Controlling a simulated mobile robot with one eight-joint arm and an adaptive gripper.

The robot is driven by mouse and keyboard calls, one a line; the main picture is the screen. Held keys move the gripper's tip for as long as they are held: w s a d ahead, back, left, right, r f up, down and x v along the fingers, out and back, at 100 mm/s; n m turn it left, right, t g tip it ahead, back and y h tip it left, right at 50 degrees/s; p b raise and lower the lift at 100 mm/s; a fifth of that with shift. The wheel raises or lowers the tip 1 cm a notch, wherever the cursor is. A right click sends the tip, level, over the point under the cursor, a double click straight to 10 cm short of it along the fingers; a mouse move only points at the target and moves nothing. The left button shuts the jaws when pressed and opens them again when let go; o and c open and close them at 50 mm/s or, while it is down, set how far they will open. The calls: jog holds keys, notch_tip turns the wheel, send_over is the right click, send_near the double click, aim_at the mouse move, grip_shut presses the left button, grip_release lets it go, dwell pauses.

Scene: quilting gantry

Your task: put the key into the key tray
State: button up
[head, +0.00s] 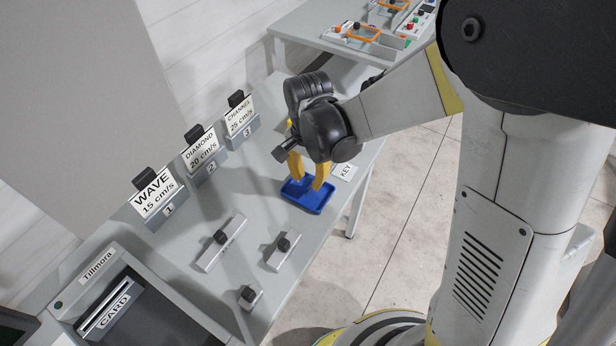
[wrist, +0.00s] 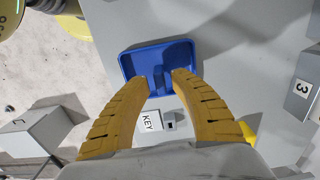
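The key tray is a shallow blue tray (head: 308,200) near the table's right edge; it also shows in the wrist view (wrist: 135,62). My gripper (head: 309,178) points down over the tray, its two yellow fingers apart. In the wrist view my gripper's fingertips (wrist: 160,80) overlap the tray's near part, with blue tray surface and shadow between them. I see nothing held. A white KEY label (wrist: 150,120) lies beside the tray, with a small grey piece next to it. I cannot make out a key with certainty in either view.
Upright cards WAVE (head: 156,192), DIAMOND (head: 202,150) and CHANNEL (head: 239,116) stand along the back of the grey table. Small blocks with black knobs (head: 221,243) stand left of the tray. A CARD unit (head: 112,312) is at lower left. A second table (head: 312,22) stands behind.

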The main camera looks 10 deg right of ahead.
aim_at(308, 180)
notch_tip(308, 180, up, 11)
jog(key=p, duration=0.4)
jog(key=s+d+r+n+t, duration=0.7)
jog(key=s+d+r, duration=0.2)
jog(key=d, duration=0.4)
jog(key=shift+s+d+r+n, duration=0.2)
jog(key=shift+s+d+n, duration=0.1)
jog(key=shift+s, duration=0.6)
